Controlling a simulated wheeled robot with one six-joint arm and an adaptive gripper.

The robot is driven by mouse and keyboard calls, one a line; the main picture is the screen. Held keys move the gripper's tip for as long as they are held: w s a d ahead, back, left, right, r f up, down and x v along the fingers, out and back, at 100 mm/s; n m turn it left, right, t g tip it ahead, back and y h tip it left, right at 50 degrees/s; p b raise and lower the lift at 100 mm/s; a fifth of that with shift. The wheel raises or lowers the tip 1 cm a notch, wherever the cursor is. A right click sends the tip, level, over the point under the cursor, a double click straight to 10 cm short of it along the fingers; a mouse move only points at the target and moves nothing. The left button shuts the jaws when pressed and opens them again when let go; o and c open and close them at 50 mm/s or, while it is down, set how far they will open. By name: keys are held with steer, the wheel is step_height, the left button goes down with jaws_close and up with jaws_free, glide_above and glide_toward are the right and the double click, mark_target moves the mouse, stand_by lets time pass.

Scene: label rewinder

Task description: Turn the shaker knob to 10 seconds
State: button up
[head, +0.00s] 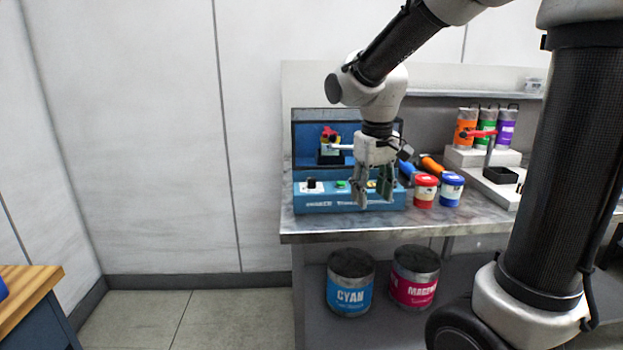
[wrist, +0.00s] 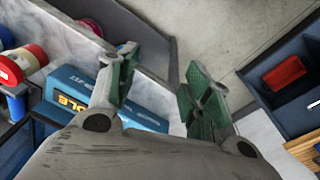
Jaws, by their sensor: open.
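The blue shaker (head: 330,200) stands on the bench, with white lettering along its front edge that is too small to read fully. A dark knob on a pale plate (head: 312,185) is at its left end; its setting is too small to read. A green button (head: 341,184) is right of it, and a yellow part (head: 371,184) shows partly behind my gripper. My gripper (head: 374,196) is open and empty, pointing down in front of the shaker's right half. In the wrist view, the open green-padded fingers (wrist: 163,78) flank a gap, with the blue housing (wrist: 90,88) to their left.
Red (head: 425,190) and blue (head: 451,189) cans stand right of the shaker. Orange, green and purple containers (head: 487,128) sit behind them. A cyan can (head: 350,284) and a magenta can (head: 413,277) are on the lower shelf. Floor left of the bench (head: 190,300) is clear.

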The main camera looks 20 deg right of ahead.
steer(key=w+a+f+m+t, duration=0.1)
steer(key=w+a+f, duration=0.15)
steer(key=w, duration=0.75)
steer(key=w+a+f+m+t, duration=0.1)
steer(key=w+a, duration=0.3)
steer(key=w, duration=0.6)
steer(key=m+t, duration=0.1)
steer(key=m, duration=0.2)
glide_toward(311, 178)
step_height(311, 178, down, 2)
steer(key=shift+h, duration=0.3)
steer(key=x, duration=0.7)
steer(key=shift+w+a+f, duration=0.15)
steer(key=shift+w+f, duration=0.05)
steer(key=c, duration=1)
